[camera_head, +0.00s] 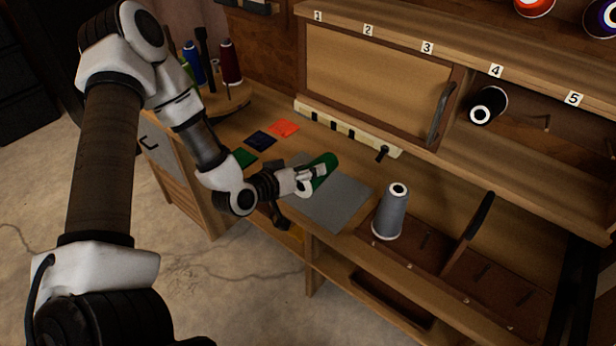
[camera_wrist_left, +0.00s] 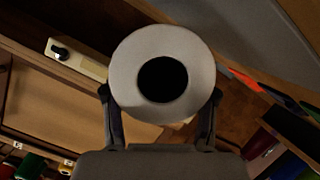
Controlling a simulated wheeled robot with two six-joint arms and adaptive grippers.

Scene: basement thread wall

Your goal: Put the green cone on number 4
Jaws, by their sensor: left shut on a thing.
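The green cone (camera_head: 324,170) is held tilted in my left gripper (camera_head: 308,178), above the grey mat (camera_head: 340,205) on the bench. In the left wrist view my left gripper's two fingers (camera_wrist_left: 160,98) close on either side of the cone, whose pale round end with a dark hole (camera_wrist_left: 202,72) faces the camera. The number 4 label (camera_head: 496,71) is on the upper shelf edge at the right. A black cone (camera_head: 487,105) lies below it in the open compartment, its pale end facing out. My right gripper is not in view.
A sliding panel (camera_head: 375,85) with a dark handle covers the space under labels 1 to 3. A grey cone (camera_head: 391,212) stands on the lower right bench. A bare peg (camera_head: 546,122) shows below label 5. Coloured squares (camera_head: 284,128) and a spool stand (camera_head: 228,100) are at the left.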

